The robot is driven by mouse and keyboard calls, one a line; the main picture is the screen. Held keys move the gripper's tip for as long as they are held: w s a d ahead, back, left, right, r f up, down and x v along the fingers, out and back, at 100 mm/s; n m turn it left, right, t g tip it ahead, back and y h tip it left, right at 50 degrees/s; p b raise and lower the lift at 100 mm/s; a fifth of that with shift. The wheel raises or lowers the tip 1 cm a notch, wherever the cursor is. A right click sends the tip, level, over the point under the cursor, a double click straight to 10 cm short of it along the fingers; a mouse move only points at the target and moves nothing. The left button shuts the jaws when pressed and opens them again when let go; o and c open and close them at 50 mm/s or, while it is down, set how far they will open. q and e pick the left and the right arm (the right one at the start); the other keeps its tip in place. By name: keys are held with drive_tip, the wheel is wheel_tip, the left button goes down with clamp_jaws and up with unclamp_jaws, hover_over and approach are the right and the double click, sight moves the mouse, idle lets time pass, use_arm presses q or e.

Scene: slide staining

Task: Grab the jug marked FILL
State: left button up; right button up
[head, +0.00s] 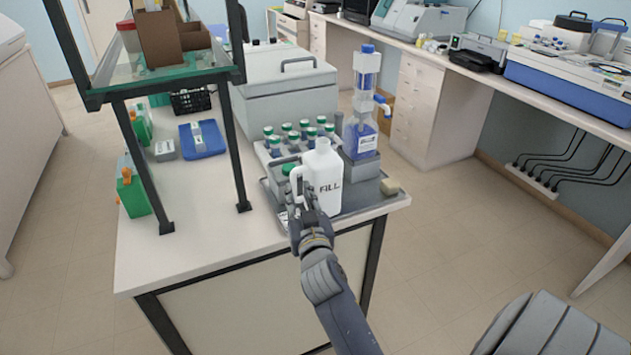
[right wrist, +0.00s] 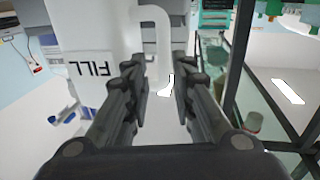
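The white jug marked FILL (head: 323,178) stands upright on a grey tray (head: 345,207) near the bench's front corner. Its handle is on its left side. My right gripper (head: 309,203) is low in front of the handle side, partly covering the jug's lower left. In the right wrist view the jug (right wrist: 92,35) and its FILL label show upside down. The fingers of my right gripper (right wrist: 160,95) are spread apart, with the white handle (right wrist: 164,45) lying between or just beyond their tips; contact cannot be told. My left gripper is out of view.
Several green-capped bottles (head: 291,137) stand behind the jug. A blue-capped dispenser bottle (head: 366,100) is close at its right, and a small beige block (head: 390,187) lies on the tray. A dark-framed shelf (head: 165,75) rises at left. Bare bench top (head: 205,235) lies left of the tray.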

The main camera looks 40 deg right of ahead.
sight(294, 185)
drive_tip(key=shift+a+p+x, duration=0.1)
drive_tip(key=shift+p+x, duration=0.3)
drive_tip(key=shift+x, duration=1)
drive_tip(key=shift+a+p+x, duration=0.15)
drive_tip(key=shift+p+x, duration=0.2)
drive_tip(key=shift+x, duration=1.05)
drive_tip(key=shift+w, duration=0.1)
clamp_jaws()
